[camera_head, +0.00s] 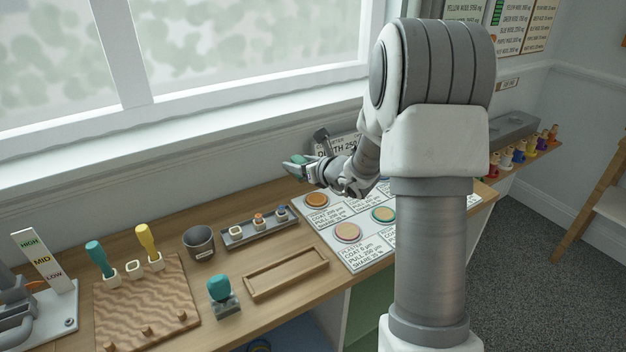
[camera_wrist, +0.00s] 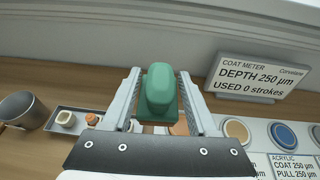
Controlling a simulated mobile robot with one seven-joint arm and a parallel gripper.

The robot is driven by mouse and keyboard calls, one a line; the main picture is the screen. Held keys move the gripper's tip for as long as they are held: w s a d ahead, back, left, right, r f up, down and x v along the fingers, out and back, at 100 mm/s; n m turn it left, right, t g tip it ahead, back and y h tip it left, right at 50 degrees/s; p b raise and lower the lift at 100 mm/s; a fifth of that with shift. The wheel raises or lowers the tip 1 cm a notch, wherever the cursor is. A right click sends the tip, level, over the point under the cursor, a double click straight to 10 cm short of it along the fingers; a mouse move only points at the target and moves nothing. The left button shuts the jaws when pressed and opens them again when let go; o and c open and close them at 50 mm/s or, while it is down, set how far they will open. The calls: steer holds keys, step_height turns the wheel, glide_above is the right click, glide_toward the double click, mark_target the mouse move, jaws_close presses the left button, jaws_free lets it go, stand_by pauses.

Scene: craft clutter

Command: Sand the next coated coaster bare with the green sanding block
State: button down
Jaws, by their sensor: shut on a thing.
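My gripper (camera_head: 300,165) is shut on the green sanding block (camera_wrist: 158,88), held upright between the fingers in the wrist view. The block also shows in the head view (camera_head: 298,159), above the back of the bench. Coasters lie on a white printed mat (camera_head: 327,216): an orange-brown one (camera_head: 316,200), a pinkish one (camera_head: 347,231) and a teal-rimmed one (camera_head: 383,214). The wrist view shows a tan-centred coaster (camera_wrist: 236,131) and a blue one (camera_wrist: 284,135) right of the gripper. An orange-brown patch shows just below the block; contact cannot be told. My arm hides part of the mat.
A coat meter sign (camera_wrist: 255,77) behind reads "DEPTH 250 µm, USED 0 strokes". Left of the mat are a grey tray of small cups (camera_head: 262,236), an empty wooden tray (camera_head: 286,273), a metal cup (camera_head: 198,242), a teal-handled stamp (camera_head: 221,290) and a grooved board (camera_head: 150,305).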

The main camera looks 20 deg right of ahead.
steer(key=b, duration=0.3)
glide_above(313, 195)
step_height(313, 195, down, 4)
steer(key=shift+d+f+h, duration=0.1)
steer(key=shift+h, duration=0.3)
steer(key=shift+b, duration=0.4)
step_height(313, 195, down, 4)
steer(key=b, duration=0.4)
step_height(313, 195, down, 3)
steer(key=b, duration=0.3)
steer(key=shift+r, duration=0.25)
steer(key=shift+f+b, duration=0.45)
steer(key=shift+b, duration=0.35)
